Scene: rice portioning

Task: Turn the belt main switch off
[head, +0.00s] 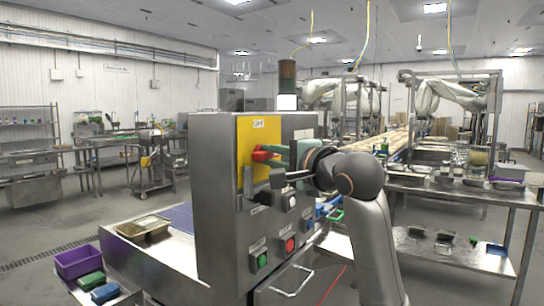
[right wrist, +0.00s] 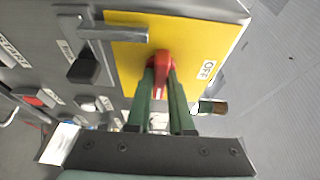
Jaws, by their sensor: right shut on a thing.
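The belt main switch is a red rotary handle (head: 261,153) on a yellow plate (head: 246,140) at the upper part of a steel control cabinet (head: 215,200). The handle (right wrist: 162,62) and an OFF label (right wrist: 208,70) also show in the right wrist view. My right gripper (head: 273,154) reaches in from the right, its green fingers closed around the red handle. In the right wrist view, the fingers (right wrist: 160,86) hide part of the handle from both sides. I cannot tell the switch's setting. My left gripper is not in view.
Below the plate are a black selector knob (right wrist: 84,67), a green button (head: 262,261) and a red button (head: 290,245). A metal bar (right wrist: 112,32) sticks out beside the switch. A purple bin (head: 79,262) and a steel tray (head: 144,228) stand at left.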

